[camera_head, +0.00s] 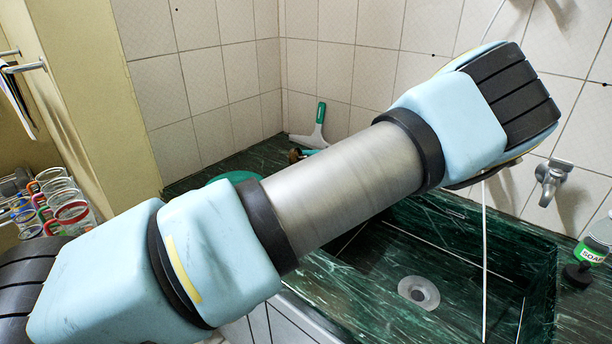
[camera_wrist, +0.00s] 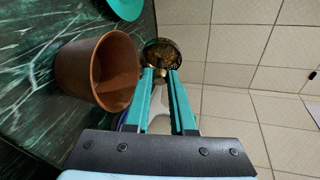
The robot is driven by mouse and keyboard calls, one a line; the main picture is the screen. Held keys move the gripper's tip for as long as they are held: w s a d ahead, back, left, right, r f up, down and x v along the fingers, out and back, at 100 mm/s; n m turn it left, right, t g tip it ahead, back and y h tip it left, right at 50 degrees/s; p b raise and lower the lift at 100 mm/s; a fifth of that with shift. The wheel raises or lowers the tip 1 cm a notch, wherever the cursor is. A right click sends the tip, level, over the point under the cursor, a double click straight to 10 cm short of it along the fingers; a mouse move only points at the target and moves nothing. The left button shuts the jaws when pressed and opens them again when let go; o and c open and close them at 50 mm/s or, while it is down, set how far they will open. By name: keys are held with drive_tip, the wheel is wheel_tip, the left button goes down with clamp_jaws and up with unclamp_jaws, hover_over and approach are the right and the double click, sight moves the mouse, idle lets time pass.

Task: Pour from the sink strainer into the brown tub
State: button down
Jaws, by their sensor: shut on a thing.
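The sink strainer (camera_wrist: 161,52) is a small round dark mesh cup with brownish contents or colouring, in the wrist view. My gripper (camera_wrist: 160,73), with teal fingers, is shut on its near edge. The brown tub (camera_wrist: 91,76) stands on the green counter just left of the strainer in this sideways view, its mouth facing the wall side. The strainer is close to the tub's rim; whether they touch I cannot tell. In the head view my arm hides the tub, and only a small brownish bit (camera_head: 296,154) shows behind the arm.
A squeegee (camera_head: 312,127) leans by the back wall. A teal round thing (camera_wrist: 124,8) lies on the counter beyond the tub. The green sink (camera_head: 418,291), a tap (camera_head: 551,180) and a soap bottle (camera_head: 594,247) are at the right. Several glasses (camera_head: 66,205) stand far left.

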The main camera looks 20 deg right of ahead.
drive_tip(key=shift+s+d+f, duration=0.15)
drive_tip(key=shift+s+d, duration=0.1)
drive_tip(key=shift+d, duration=0.05)
drive_tip(key=shift+s+d+f+m+t+y+b, duration=0.15)
drive_tip(key=shift+t+y+b, duration=0.1)
drive_tip(key=shift+t+b, duration=0.25)
drive_tip(key=shift+s+f+m+t+y+b, duration=0.15)
drive_tip(key=shift+t+y+b, duration=0.1)
drive_tip(key=shift+t+b, duration=0.2)
drive_tip(key=shift+d+f+m+t+y+b, duration=0.15)
drive_tip(key=shift+f+m+t+y+b, duration=0.35)
drive_tip(key=shift+b, duration=0.85)
drive_tip(key=shift+s+d+r+t+b, duration=0.15)
drive_tip(key=shift+r+t+b, duration=0.35)
drive_tip(key=shift+t+b, duration=0.5)
idle(0.4)
